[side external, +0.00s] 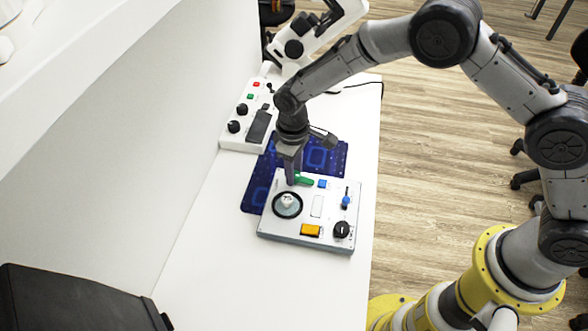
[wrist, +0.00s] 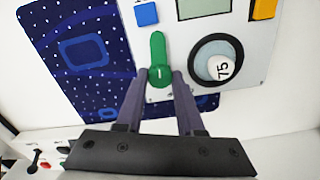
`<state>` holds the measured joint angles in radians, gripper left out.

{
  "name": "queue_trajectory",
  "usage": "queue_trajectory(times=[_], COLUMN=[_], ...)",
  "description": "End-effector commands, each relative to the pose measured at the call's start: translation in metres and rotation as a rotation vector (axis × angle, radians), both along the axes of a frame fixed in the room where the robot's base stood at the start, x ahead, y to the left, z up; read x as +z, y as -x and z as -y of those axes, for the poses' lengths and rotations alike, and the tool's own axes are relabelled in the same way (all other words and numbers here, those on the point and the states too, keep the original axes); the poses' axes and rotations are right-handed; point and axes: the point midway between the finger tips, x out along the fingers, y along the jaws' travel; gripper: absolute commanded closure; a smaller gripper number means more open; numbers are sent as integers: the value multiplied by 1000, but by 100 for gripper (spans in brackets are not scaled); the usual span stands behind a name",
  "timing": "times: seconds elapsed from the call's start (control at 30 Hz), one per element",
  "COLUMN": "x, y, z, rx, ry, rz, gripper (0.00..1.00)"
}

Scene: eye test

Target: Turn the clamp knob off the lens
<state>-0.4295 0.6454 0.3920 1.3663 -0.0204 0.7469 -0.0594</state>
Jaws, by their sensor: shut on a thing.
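The green clamp knob (wrist: 158,50) is on the light panel (side external: 270,234), with a round hub and a short arm. In the wrist view the arm points up toward the blue square button, clear of the lens. The lens (wrist: 234,46) is a round piece with a black ring and a pale disc marked 75, to the right of the knob. In the side view the lens (side external: 287,204) sits just below the knob (side external: 305,181). My gripper (wrist: 161,74) is shut on the knob's hub, one finger on each side. In the side view my fingers partly hide the hub.
The panel also carries a blue button (side external: 323,184), an orange button (side external: 310,230), a black knob (side external: 342,229) and a blue-tipped lever (side external: 346,200). A dark blue patterned mat (side external: 255,192) lies under it. A white control box (side external: 240,136) stands behind.

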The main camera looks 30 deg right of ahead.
Motion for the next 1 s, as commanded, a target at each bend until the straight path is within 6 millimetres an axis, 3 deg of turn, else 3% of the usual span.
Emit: queue_trajectory(times=[0.77, 0.8, 0.93, 1.0], x=[2, 2, 1, 1], y=[0, 0, 0, 0], z=[-1, -1, -1, 0], rx=[97, 97, 96, 96], ry=[0, 0, 0, 0], rz=[1, 1, 0, 0], gripper=[100, 56, 33, 33])
